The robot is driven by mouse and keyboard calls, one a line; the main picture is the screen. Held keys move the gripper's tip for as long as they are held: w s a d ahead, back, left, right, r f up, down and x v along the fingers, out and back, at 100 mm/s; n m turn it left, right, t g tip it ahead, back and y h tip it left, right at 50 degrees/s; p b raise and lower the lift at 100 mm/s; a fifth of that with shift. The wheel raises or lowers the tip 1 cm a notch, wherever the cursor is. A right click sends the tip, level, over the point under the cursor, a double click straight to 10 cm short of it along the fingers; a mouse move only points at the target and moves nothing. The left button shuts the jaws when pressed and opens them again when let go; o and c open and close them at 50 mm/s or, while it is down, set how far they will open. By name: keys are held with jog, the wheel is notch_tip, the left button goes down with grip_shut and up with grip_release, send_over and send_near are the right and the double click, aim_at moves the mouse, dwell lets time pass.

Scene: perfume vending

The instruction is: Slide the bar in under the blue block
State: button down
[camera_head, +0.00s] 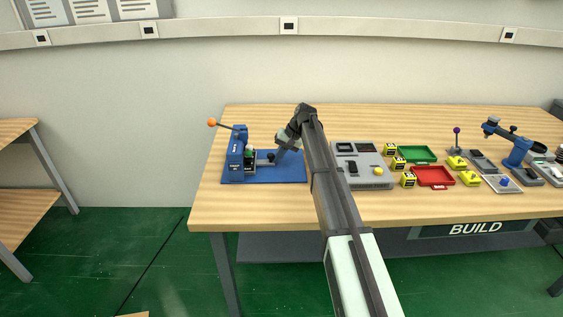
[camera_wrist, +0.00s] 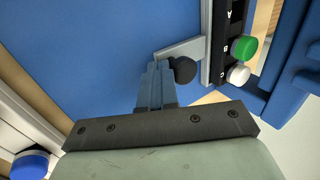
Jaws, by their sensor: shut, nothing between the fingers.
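The blue block (camera_head: 236,153) stands upright at the left of the table, with a lever on top. Its blue side also shows at the right of the wrist view (camera_wrist: 292,85). A light grey bar (camera_wrist: 190,48) with a round black knob (camera_wrist: 184,70) sticks out from a black panel beside the block. In the head view the bar (camera_head: 263,157) is small and partly unclear. My gripper (camera_wrist: 157,68) is shut and empty, its fingertips at the bar's outer end, left of the knob. Whether they touch is unclear. In the head view my gripper (camera_head: 278,153) is right of the block.
The blue base plate (camera_head: 290,172) lies under the bar. The black panel (camera_wrist: 218,45) carries a green button (camera_wrist: 244,47) and a white button (camera_wrist: 238,74). The lever's orange ball (camera_head: 211,122) rises at left. A grey tray (camera_head: 372,181) stands to the right.

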aim_at(270, 154)
jog(key=shift+a, duration=1.85)
jog(key=shift+d, duration=0.65)
jog(key=shift+r, duration=0.15)
jog(key=shift+r, duration=3.85)
